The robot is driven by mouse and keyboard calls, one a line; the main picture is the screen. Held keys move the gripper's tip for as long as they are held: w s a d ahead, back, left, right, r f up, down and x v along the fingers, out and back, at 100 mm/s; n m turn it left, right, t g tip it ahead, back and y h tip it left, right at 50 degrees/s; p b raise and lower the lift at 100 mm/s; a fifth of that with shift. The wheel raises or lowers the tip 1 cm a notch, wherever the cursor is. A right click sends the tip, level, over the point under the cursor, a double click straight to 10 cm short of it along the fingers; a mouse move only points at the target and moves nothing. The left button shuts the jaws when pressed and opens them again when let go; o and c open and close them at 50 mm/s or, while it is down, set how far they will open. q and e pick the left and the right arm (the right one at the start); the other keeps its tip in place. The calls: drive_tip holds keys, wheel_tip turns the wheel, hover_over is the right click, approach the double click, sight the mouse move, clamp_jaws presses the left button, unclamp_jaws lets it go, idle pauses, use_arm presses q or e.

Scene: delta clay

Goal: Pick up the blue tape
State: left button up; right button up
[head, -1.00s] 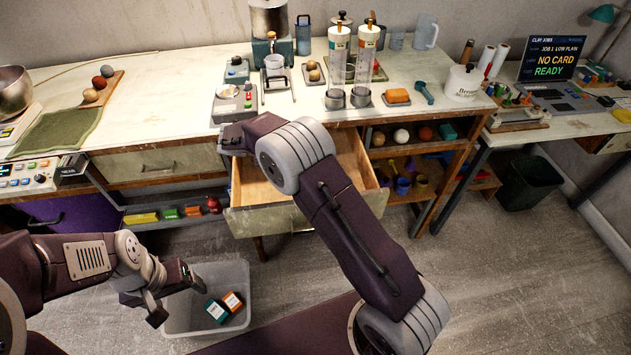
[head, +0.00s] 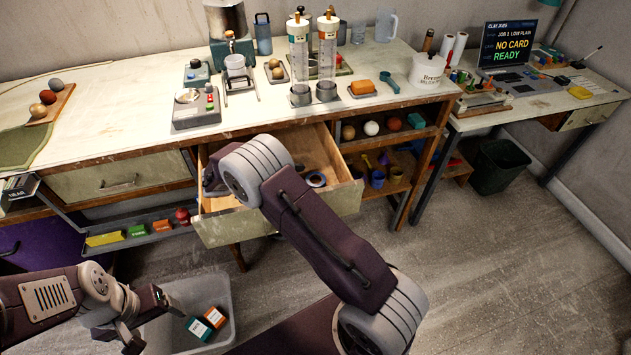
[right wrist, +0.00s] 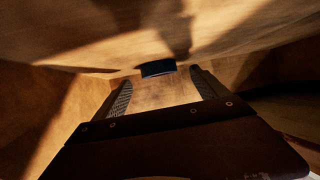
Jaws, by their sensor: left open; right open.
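The blue tape (head: 316,179) is a roll lying in the open drawer (head: 290,222), right of my right arm in the head view. In the right wrist view the tape (right wrist: 158,69) is a dark blue shape just ahead of the gap between the fingertips. My right gripper (right wrist: 160,82) is open and empty inside the drawer; the tape looks apart from both fingers. In the head view its fingers are mostly hidden by my own arm. My left gripper (head: 147,322) is open and empty, above the grey bin at lower left.
The grey bin (head: 228,292) on the floor holds a green and an orange box. The worktop (head: 120,130) above the drawer carries a scale, cylinders and a white pot. Open shelves (head: 400,160) stand right of the drawer. The drawer's walls enclose my right gripper closely.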

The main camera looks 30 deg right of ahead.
drive_tip(key=x, duration=0.2)
drive_tip(key=shift+d+f, duration=0.2)
drive_tip(key=shift+d, duration=0.15)
drive_tip(key=c, duration=1.4)
wheel_tip(320, 180, up, 10)
drive_tip(key=shift+r+p, duration=0.1)
drive_tip(key=shift+p, duration=0.45)
